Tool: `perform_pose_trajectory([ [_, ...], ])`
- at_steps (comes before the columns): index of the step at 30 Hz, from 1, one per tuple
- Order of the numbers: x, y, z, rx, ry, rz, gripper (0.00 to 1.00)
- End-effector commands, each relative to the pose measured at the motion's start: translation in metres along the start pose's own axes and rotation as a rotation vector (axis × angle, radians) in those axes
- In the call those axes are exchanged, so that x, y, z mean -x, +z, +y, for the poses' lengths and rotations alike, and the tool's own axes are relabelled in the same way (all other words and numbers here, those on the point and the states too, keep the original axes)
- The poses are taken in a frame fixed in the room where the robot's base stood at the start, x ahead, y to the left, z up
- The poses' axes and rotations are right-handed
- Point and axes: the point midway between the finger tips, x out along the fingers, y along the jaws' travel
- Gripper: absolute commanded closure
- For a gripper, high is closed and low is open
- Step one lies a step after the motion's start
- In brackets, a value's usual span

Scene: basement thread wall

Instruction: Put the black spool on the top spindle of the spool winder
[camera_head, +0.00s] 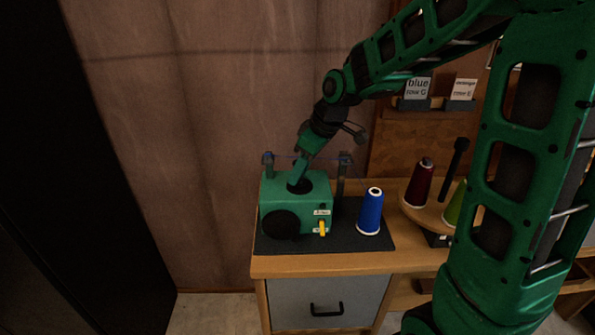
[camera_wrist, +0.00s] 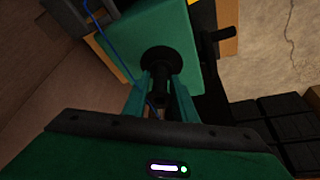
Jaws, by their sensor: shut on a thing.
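The green spool winder (camera_head: 316,190) stands on a dark mat on the workbench, with a black disk on its front. My gripper (camera_head: 299,175) reaches down from above to the winder's top. In the wrist view its two green fingers (camera_wrist: 160,88) are shut on the black spool (camera_wrist: 159,62), whose round flange shows against the winder's green top (camera_wrist: 182,38). In the head view the spool (camera_head: 299,187) is a small dark shape at the fingertips, at the winder's top. The top spindle is hidden by spool and fingers; I cannot tell how far down the spool sits.
A blue thread cone (camera_head: 370,212) stands right of the winder, with a thin thread running to the winder's posts. A dark red cone (camera_head: 419,184) and a green cone (camera_head: 455,203) stand on a round wooden stand (camera_head: 428,212). Labelled wall holders (camera_head: 437,103) hang behind.

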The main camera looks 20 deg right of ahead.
Motion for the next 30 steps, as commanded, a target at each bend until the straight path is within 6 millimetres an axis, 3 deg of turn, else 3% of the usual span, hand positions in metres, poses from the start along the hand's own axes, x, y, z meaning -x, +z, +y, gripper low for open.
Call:
perform_pose_trajectory([
  [6,-0.002,0.001,0.000,0.000,0.000,0.000,0.96],
  [7,-0.002,0.001,0.000,0.000,0.000,0.000,0.73],
  [9,-0.002,0.001,0.000,0.000,0.000,0.000,0.56],
  [10,-0.002,0.001,0.000,0.000,0.000,0.000,0.53],
  [22,0.006,0.000,0.001,0.000,0.002,0.002,0.53],
  [30,0.052,0.000,0.002,0.000,0.004,0.003,0.53],
])
